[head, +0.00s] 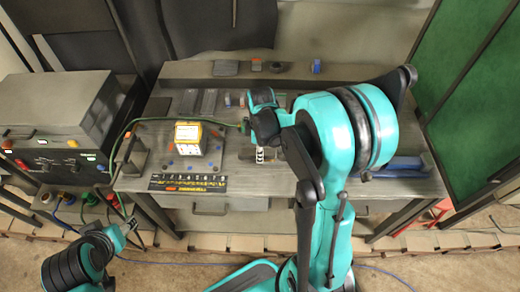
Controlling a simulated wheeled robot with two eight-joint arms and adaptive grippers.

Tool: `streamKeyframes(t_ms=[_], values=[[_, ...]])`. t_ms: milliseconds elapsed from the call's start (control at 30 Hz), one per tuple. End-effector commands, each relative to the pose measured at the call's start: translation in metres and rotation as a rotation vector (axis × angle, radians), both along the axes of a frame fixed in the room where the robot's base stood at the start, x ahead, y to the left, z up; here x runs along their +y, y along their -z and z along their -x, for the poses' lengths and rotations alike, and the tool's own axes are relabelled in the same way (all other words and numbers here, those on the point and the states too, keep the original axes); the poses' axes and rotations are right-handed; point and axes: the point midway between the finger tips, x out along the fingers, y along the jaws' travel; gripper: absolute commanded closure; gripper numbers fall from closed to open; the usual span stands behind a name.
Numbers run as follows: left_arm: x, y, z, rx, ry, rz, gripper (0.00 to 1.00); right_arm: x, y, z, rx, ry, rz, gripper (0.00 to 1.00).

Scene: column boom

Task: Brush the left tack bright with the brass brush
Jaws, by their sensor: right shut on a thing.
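My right gripper (262,132) is low over the middle of the workbench (330,210), under its teal arm. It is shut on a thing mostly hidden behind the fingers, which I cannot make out. A small pale part with dark marks (260,155) shows just below the fingers. I cannot tell whether they touch. The tacks and the brass brush cannot be made out. My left gripper (132,228) is at the lower left, off the bench's front edge and away from the work. It is too small to tell whether it is open.
A white and yellow box (188,138) stands on a dark plate left of the gripper, behind a black marked strip (187,182). A green cable (150,119) runs from the grey machine (60,140) to beside the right gripper. Small items line the back shelf. A green screen (475,110) stands right.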

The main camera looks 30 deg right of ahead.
Motion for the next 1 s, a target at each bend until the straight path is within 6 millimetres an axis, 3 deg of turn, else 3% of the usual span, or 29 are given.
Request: streamKeyframes(t_ms=[600,1000], values=[[0.000,0.002,0.000,0.000,0.000,0.000,0.49,-0.006,0.000,-0.010,0.000,0.000,0.000,1.00],[0.000,-0.019,0.000,0.000,0.000,0.000,0.49,0.002,-0.029,-0.015,0.000,0.000,0.000,1.00]])
